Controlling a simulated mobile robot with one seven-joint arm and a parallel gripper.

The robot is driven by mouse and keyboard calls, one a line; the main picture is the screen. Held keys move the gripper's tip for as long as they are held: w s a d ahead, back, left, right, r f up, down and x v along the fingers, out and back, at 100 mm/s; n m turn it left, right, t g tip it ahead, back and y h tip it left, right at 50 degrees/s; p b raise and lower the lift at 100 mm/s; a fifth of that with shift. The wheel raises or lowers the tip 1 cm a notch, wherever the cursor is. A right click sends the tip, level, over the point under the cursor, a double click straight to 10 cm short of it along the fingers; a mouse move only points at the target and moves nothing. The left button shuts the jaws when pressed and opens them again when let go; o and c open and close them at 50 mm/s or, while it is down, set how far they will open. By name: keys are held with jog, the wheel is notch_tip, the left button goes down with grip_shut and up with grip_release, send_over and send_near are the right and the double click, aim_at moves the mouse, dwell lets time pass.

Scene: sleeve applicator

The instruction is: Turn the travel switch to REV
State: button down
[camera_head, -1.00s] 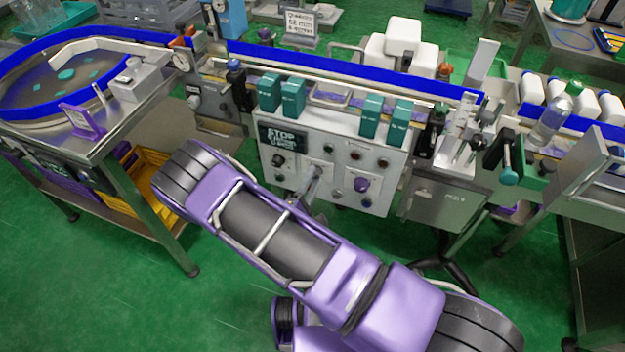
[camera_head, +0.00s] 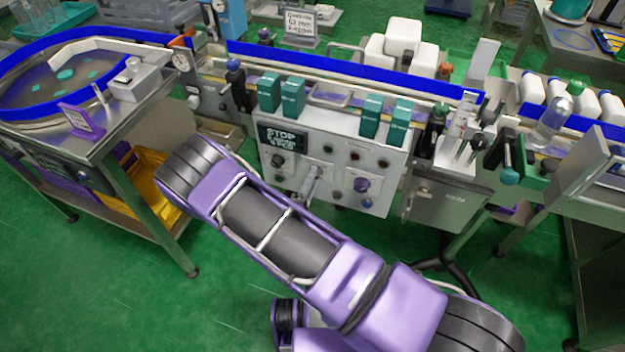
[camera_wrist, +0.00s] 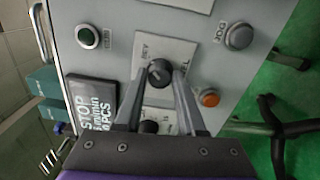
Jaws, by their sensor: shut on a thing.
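A black rotary switch (camera_wrist: 159,72) sits on a light label plate (camera_wrist: 148,55) on the grey control panel (camera_wrist: 200,17). Where the knob's pointer aims is hard to tell. In the head view my gripper (camera_head: 311,184) reaches the front of the white panel (camera_head: 345,128), and my arm covers part of the panel's lower left.
A second black knob (camera_wrist: 149,127) lies between my fingers, nearer the wrist. A grey button (camera_wrist: 239,36), an orange button (camera_wrist: 208,98), a green-black button (camera_wrist: 88,37) and a display (camera_wrist: 92,103) surround the switch. Teal boxes (camera_head: 370,115) stand on the panel top.

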jog(key=c, duration=0.5)
grip_release()
jog(key=shift+s, duration=0.1)
jog(key=v, duration=1.7)
jog(key=shift+a+r, duration=0.1)
